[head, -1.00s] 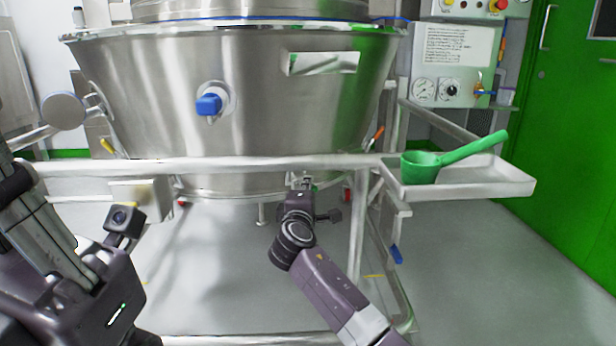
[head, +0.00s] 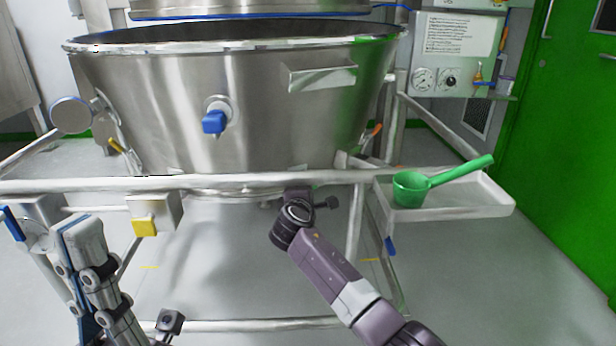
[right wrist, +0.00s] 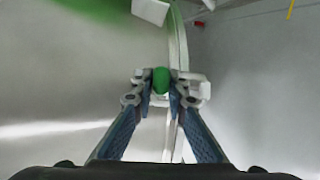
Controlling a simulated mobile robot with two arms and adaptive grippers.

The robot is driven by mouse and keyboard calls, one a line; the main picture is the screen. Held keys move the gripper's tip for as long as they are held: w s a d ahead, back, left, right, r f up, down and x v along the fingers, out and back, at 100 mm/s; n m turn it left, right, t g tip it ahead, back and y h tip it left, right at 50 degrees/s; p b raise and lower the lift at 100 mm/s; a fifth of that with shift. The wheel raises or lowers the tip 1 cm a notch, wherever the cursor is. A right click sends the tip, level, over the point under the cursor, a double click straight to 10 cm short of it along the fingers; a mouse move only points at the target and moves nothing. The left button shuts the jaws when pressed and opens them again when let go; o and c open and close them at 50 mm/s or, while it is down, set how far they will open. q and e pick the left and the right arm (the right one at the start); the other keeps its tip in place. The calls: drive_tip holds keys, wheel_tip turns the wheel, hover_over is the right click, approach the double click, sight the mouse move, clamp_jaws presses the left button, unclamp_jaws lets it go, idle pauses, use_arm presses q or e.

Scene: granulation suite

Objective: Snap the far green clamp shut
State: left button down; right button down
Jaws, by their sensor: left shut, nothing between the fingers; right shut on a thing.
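In the right wrist view, a small rounded green piece (right wrist: 161,80), seemingly part of the green clamp, sits between the two fingertips. My right gripper (right wrist: 160,92) is shut on it. Most of the clamp is hidden, and I cannot tell from here how far its lever is closed. In the head view, my right arm reaches under the front rail below the steel bowl (head: 260,120), and its fingertips are hidden there. My left gripper (head: 84,230) is shut and empty at the lower left, fingers up, apart from the bowl and the rail.
A white rail (head: 235,182) runs across the bowl's front. A white tray (head: 465,208) with a green scoop (head: 410,190) stands at the right. A blue-handled valve (head: 214,122) juts from the bowl. A yellow-marked box (head: 166,205) hangs near my left gripper. Floor at the right is clear.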

drive_tip(key=shift+p, duration=0.5)
drive_tip(key=c, duration=1.9)
unclamp_jaws()
drive_tip(key=shift+c, duration=0.2)
drive_tip(key=shift+r, duration=0.1)
drive_tip(key=v, duration=1.2)
drive_tip(key=shift+r, duration=0.15)
drive_tip(key=shift+c, duration=0.5)
